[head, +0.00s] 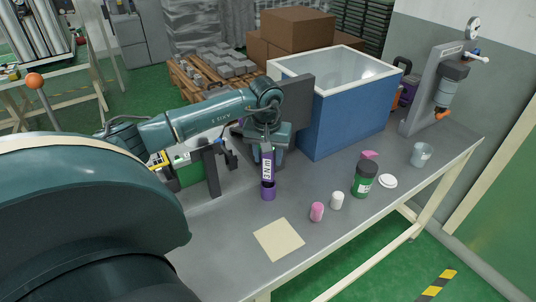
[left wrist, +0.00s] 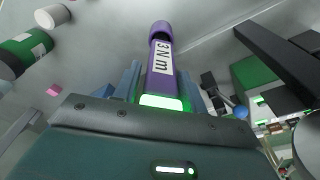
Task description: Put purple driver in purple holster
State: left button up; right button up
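The purple driver (head: 267,166), with a white label reading 3 N m, is upright in my left gripper (head: 267,148). In the left wrist view, the driver (left wrist: 161,62) lies between my bluish fingers (left wrist: 160,85), which appear closed on it. The purple holster (head: 268,193) is a short cup standing on the grey table directly below the driver. In the left wrist view, the holster (left wrist: 161,27) shows at the driver's far end. The driver's lower end meets the holster's rim; I cannot tell how far it is inside. My right gripper is not in view.
A blue bin (head: 345,112) stands behind the gripper. A black stand (head: 210,172) is close on the left.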

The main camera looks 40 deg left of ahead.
pick_arm(q)
jog(key=shift+o, duration=1.1)
